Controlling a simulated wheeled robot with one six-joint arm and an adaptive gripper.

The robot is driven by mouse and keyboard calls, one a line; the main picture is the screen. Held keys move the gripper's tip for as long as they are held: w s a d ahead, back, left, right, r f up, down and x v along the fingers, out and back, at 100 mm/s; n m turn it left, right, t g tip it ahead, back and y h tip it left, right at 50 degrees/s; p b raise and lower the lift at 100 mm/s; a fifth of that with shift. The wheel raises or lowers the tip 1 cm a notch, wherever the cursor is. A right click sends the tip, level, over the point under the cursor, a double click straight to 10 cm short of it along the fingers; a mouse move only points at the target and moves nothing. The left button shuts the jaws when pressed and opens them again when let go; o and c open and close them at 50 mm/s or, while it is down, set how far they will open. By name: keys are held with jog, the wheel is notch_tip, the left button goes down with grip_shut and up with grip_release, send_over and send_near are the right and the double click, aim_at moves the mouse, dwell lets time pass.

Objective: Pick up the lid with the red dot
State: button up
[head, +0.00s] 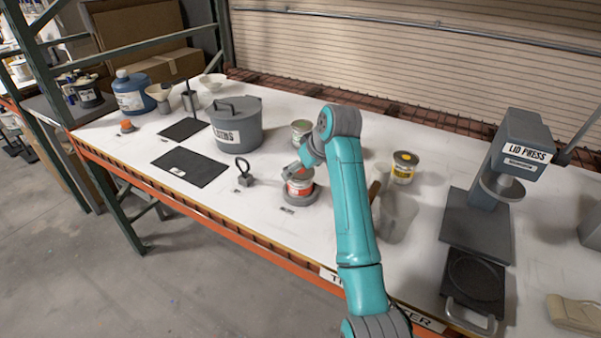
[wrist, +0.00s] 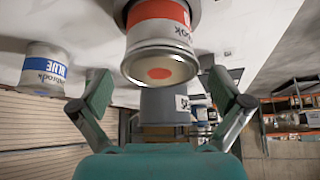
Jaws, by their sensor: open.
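A small tin with a red label (head: 300,187) stands on a grey round base on the table, below my gripper (head: 298,168) in the head view. The tin's pale lid with a red dot (wrist: 160,73) faces the wrist camera and sits on the tin (wrist: 157,22). In the head view my gripper and wrist mostly hide the lid. My gripper (wrist: 157,88) is open and empty, with one finger to each side of the lid in the wrist view. I cannot tell whether the fingers touch it.
A blue-labelled tin (wrist: 43,70) stands nearby. A yellow-labelled tin (head: 404,168) is right of my arm. A grey lidded pot (head: 236,128), a dark mat (head: 190,168) and a black looped tool (head: 244,175) are to the left. The lid press (head: 490,190) stands far right.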

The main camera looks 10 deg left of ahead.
jog(key=shift+c, duration=0.3)
jog(key=c, duration=0.6)
